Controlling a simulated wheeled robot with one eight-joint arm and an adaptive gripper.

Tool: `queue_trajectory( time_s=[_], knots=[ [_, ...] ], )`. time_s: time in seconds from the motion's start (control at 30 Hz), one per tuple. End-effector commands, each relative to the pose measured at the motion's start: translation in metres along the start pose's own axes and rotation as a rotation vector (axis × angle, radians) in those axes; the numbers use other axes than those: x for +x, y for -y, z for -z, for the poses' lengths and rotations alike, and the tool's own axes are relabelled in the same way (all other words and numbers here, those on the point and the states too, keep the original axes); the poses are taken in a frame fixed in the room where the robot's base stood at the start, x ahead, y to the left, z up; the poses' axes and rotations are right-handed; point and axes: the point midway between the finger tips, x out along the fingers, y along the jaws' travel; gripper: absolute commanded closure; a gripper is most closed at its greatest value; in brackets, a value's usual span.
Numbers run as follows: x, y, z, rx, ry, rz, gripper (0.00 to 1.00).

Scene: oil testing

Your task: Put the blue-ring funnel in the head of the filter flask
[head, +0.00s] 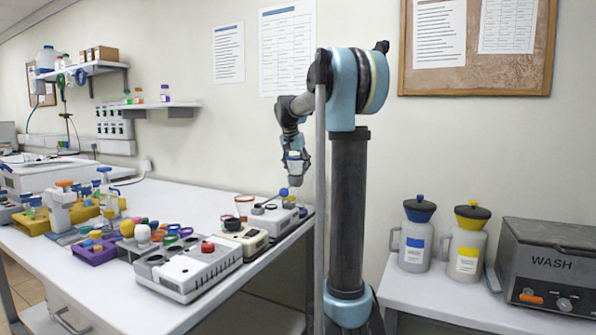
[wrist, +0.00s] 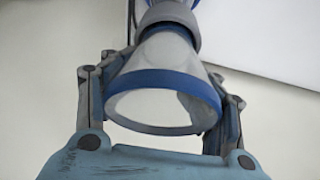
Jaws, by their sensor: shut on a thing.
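The blue-ring funnel (wrist: 165,95) fills the middle of the wrist view, a clear cone with a blue band around its wide mouth. Its mouth faces the wrist camera. My gripper (wrist: 160,75) is shut on it, one finger on each side. A grey collar (wrist: 168,14) with blue beyond it shows at the funnel's narrow end; I cannot tell if this is the flask's head or if they touch. In the head view, my gripper (head: 295,168) points down over the bench's right end, the pale funnel (head: 295,157) small between the fingers. I cannot clearly identify the filter flask there.
A blue ball (head: 284,192) shows below my gripper, near a grey device (head: 275,220). An orange-rimmed vessel (head: 244,203) stands to its left. A grey box with a red knob (head: 190,268) and racks of coloured items crowd the bench. The back middle of the bench (head: 185,198) is clear.

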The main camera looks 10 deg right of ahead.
Motion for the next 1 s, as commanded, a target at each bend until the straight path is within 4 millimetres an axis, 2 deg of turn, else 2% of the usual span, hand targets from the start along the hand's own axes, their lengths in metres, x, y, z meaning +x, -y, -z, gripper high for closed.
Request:
queue_trajectory(
  time_s=[0.33, 0.37, 0.43, 0.47, 0.83, 1.0],
  knots=[
    [0.003, 0.000, -0.001, 0.000, 0.000, 0.000, 0.67],
    [0.003, 0.000, -0.001, 0.000, 0.000, 0.000, 0.36],
    [0.003, 0.000, -0.001, 0.000, 0.000, 0.000, 0.20],
    [0.003, 0.000, -0.001, 0.000, 0.000, 0.000, 0.18],
    [0.001, 0.000, -0.001, 0.000, 0.000, 0.000, 0.18],
    [-0.012, 0.000, -0.001, -0.001, 0.000, 0.000, 0.18]
  ],
)
